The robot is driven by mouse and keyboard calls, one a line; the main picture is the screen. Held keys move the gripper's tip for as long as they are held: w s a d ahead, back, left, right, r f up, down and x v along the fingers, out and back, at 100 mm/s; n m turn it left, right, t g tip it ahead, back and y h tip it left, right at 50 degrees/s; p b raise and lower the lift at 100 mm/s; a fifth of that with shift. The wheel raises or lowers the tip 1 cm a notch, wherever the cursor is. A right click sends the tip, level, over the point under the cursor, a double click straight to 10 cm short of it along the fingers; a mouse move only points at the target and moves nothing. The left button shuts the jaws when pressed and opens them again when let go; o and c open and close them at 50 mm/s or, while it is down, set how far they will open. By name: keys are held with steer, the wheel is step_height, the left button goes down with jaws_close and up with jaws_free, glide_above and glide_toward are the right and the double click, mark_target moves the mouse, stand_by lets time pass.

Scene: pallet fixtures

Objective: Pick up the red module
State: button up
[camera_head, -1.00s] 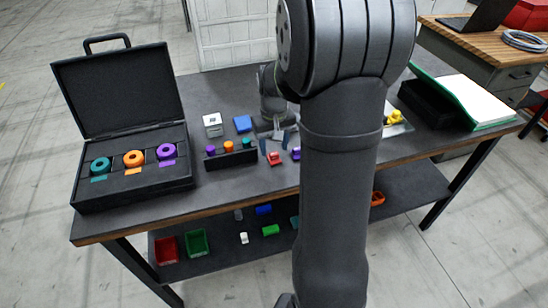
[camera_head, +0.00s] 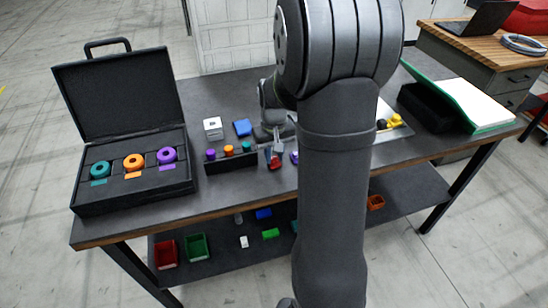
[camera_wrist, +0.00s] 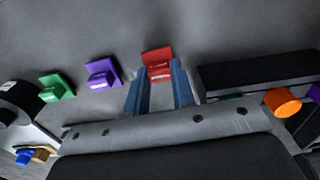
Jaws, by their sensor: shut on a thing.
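The red module (camera_wrist: 158,66) is a flat red plate with a raised block. It sits between the two blue-grey fingertips of my gripper (camera_wrist: 160,88) in the wrist view, and the fingers are shut on it. In the head view the red module (camera_head: 275,163) shows at the fingertips of my gripper (camera_head: 274,153), at the table's front part. Whether it touches the tabletop cannot be told. A purple module (camera_wrist: 101,72) and a green module (camera_wrist: 56,87) of similar shape lie to its left in the wrist view.
A black rack (camera_head: 232,163) with several coloured knobs stands close to the left of my gripper. An open black case (camera_head: 130,192) with teal, orange and purple rings is at the far left.

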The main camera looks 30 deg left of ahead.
mark_target(274, 157)
steer(key=shift+r, duration=0.6)
step_height(274, 157, up, 3)
steer(key=w+d+r, duration=0.1)
steer(key=d+r, duration=0.5)
steer(key=d, duration=0.5)
steer(key=w+a, duration=1.3)
steer(key=a, duration=0.4)
steer(key=shift+m, duration=0.4)
steer(key=shift+w+d+f, duration=0.1)
steer(key=shift+f, duration=1.35)
steer(key=shift+w+f, duration=0.1)
steer(key=shift+f, duration=1.35)
steer(key=shift+f, duration=0.45)
steer(key=o, duration=1)
steer(key=shift+c, duration=1)
